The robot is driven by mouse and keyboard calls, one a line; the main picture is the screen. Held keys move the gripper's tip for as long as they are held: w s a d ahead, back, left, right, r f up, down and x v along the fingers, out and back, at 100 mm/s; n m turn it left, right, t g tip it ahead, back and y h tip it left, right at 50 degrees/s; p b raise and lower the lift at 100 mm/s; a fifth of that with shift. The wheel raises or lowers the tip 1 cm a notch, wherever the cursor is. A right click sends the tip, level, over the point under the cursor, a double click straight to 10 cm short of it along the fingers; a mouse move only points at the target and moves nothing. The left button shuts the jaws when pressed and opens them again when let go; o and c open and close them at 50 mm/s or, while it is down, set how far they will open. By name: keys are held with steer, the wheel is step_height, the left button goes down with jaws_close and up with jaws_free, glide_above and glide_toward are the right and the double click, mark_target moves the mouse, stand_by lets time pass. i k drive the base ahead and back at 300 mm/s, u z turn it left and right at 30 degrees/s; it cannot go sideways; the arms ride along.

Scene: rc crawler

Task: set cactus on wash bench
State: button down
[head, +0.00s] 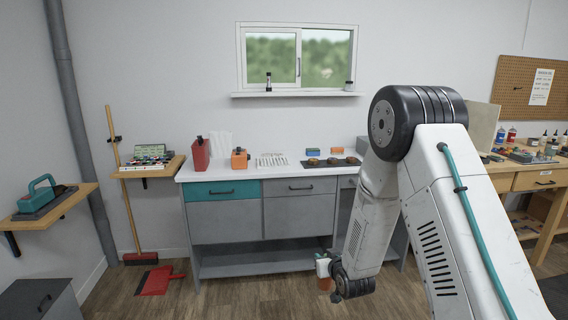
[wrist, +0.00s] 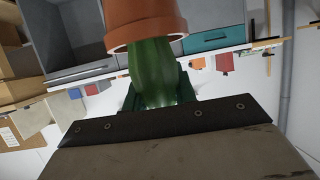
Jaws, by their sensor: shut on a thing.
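The cactus is a ribbed green plant (wrist: 152,72) in a terracotta pot (wrist: 145,24). My gripper (head: 326,264) is shut on the green body above the pot, and the pot (head: 325,284) hangs roughly upright low in front of the bench in the head view. The wrist view appears upside down; a dark plate of the gripper (wrist: 155,115) hides the top of the cactus. The wash bench appears to be the grey cabinet with a white top (head: 245,170), ahead against the wall. My forearm covers its right part.
On the bench stand a red canister (head: 200,154), an orange container (head: 240,159), a white rack (head: 271,160) and a black mat (head: 342,162) with brown pieces. The white top's front left is bare. A broom (head: 121,190) and red dustpan (head: 159,280) are at left.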

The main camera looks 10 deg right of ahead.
mark_target(219, 169)
steer(key=u, duration=0.75)
steer(key=i, duration=2.1)
steer(key=z, duration=0.85)
